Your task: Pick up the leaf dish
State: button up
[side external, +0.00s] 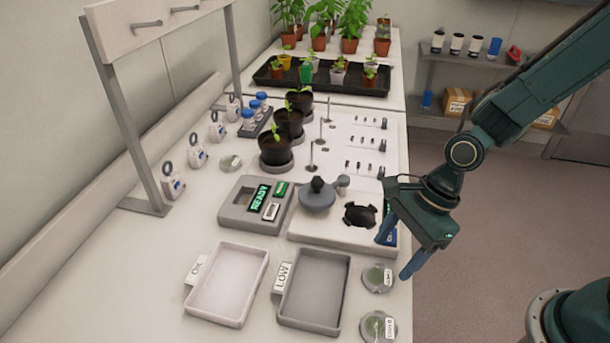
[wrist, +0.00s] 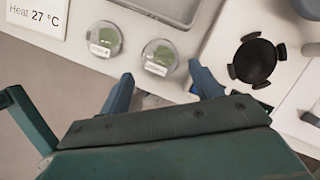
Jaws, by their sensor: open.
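Two round clear dishes with green leaf pieces and small white labels lie near the table's right edge, the nearer leaf dish (side external: 379,326) in front of the farther leaf dish (side external: 378,278). The wrist view shows the first at left (wrist: 103,39) and the second near the centre (wrist: 160,57). The label text is too small to read. My gripper (side external: 399,250) is open and empty, above the table's right edge, close to the farther dish. In the wrist view the fingertips (wrist: 161,76) point toward that dish, with no contact seen. Another round dish (side external: 231,162) lies farther back.
An OK tray (side external: 211,323) and a LOW tray (side external: 309,327) lie left of the dishes. A white device with a dark clawed holder (side external: 360,214) stands behind them, beside a READY box (side external: 232,216). Potted plants (side external: 277,150) stand farther back.

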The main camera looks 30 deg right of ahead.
aim_at(377, 276)
jog(key=shift+f, duration=0.15)
jog(key=shift+x, duration=2.55)
jog(key=c, duration=0.8)
jog(key=shift+r, duration=0.2)
notch_tip(377, 276, up, 20)
jog(key=shift+f, duration=0.15)
jog(key=shift+f, duration=0.1)
